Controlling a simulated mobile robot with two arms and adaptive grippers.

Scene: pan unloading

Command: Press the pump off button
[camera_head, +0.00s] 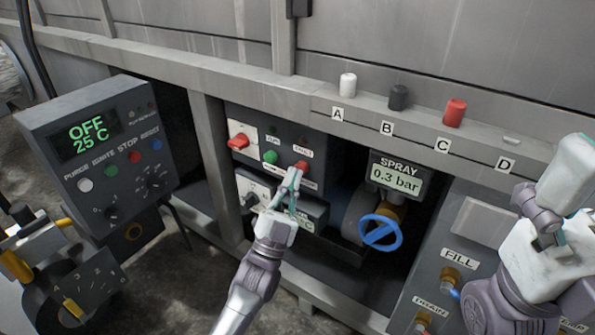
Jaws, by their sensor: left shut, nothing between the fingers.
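A dark control panel (280,148) sits in the recess under the ledge, with a green button (270,157) and a red button (301,166) side by side. My left gripper (295,174) is shut and empty, its fingertips at the red button and partly covering it. I cannot tell whether they touch it or whether the button is pressed in. The small labels on the panel are too blurred to read. My right arm shows at the right edge, but its fingers are not visible.
A red switch (238,142) is left of the buttons. A spray display (396,180) reads 0.3 bar, above a blue valve wheel (380,233). A control box (95,150) stands at left, reading OFF 25 C. White, black and red caps line the ledge (360,103).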

